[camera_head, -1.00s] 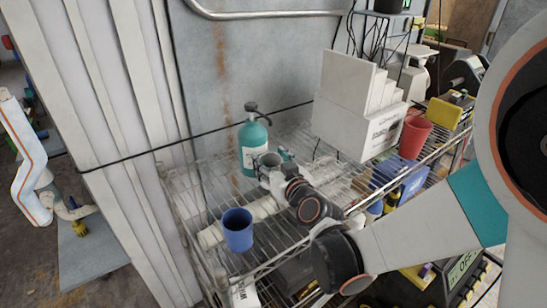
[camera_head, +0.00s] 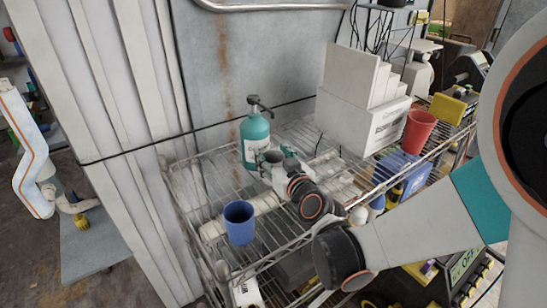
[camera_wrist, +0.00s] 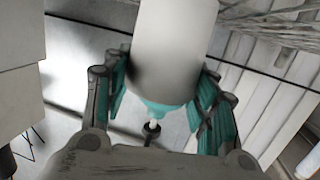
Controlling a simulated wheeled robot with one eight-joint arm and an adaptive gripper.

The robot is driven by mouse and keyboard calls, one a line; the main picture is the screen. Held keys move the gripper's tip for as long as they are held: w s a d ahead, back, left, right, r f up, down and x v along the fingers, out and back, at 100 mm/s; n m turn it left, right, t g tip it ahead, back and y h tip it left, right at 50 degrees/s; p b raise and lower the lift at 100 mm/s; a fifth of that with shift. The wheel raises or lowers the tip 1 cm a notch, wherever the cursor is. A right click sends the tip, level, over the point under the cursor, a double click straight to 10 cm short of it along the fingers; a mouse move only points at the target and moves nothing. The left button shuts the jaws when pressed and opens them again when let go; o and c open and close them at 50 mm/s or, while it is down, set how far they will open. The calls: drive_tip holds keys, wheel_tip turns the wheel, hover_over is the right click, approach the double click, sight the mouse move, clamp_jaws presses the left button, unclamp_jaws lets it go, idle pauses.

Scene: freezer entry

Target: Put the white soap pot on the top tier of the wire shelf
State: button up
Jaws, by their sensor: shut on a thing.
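The soap pot (camera_head: 255,140) is an upright pump bottle, teal with a white label and a dark pump head in the head view. In the wrist view, the pale body of the soap pot (camera_wrist: 172,50) fills the middle, with its teal shoulder and pump toward the palm. My gripper (camera_head: 275,161) is in front of it. The teal fingers of my gripper (camera_wrist: 165,95) lie on both sides of it, shut on it. The pot is over the upper tier of the wire shelf (camera_head: 205,185); its base looks at the wires, but contact is unclear.
A blue cup (camera_head: 239,223) stands on the tier at front left. White boxes (camera_head: 350,120) and a red cup (camera_head: 419,131) are to the right. A grey wall (camera_head: 270,60) is close behind. Bare wire shows around the blue cup.

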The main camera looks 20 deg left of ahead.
drive_tip(key=shift+s+f, duration=0.2)
drive_tip(key=shift+f, duration=0.1)
drive_tip(key=o, duration=1.2)
drive_tip(key=shift+s, duration=0.1)
drive_tip(key=shift+f+b, duration=0.1)
drive_tip(key=shift+b, duration=0.2)
drive_tip(key=shift+d, duration=0.1)
drive_tip(key=shift+s+d, duration=0.3)
drive_tip(key=shift+s, duration=0.1)
drive_tip(key=v, duration=0.5)
drive_tip(key=shift+d+r, duration=0.2)
drive_tip(key=shift+r, duration=0.15)
drive_tip(key=shift+s+d+r, duration=0.25)
drive_tip(key=shift+s, duration=0.25)
